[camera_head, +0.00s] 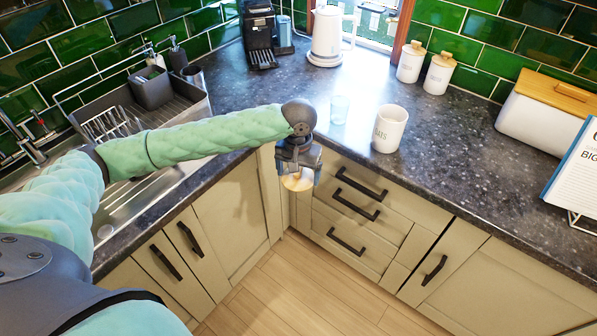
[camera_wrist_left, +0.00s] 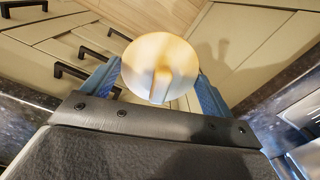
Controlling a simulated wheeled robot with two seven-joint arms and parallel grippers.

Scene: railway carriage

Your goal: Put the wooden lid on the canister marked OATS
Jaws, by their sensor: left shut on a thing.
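The wooden lid (camera_head: 297,182) is a pale round disc held in my left gripper (camera_head: 298,168), in front of the counter edge and the drawers. In the left wrist view the lid (camera_wrist_left: 160,66) sits between the two blue fingers of the left gripper (camera_wrist_left: 157,85), its knob towards the camera. The left gripper is shut on it. The white canister marked OATS (camera_head: 390,130) stands upright on the counter to the right of the gripper; its top is open, and only part of its lettering reads clearly. My right gripper is not in view.
A clear glass (camera_head: 339,109) stands left of the canister. Two lidded white canisters (camera_head: 439,73) and a white kettle (camera_head: 327,37) stand behind. A bread bin (camera_head: 543,112) and a sign stand at right. The sink and dish rack (camera_head: 147,95) are left. Counter right of the canister is clear.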

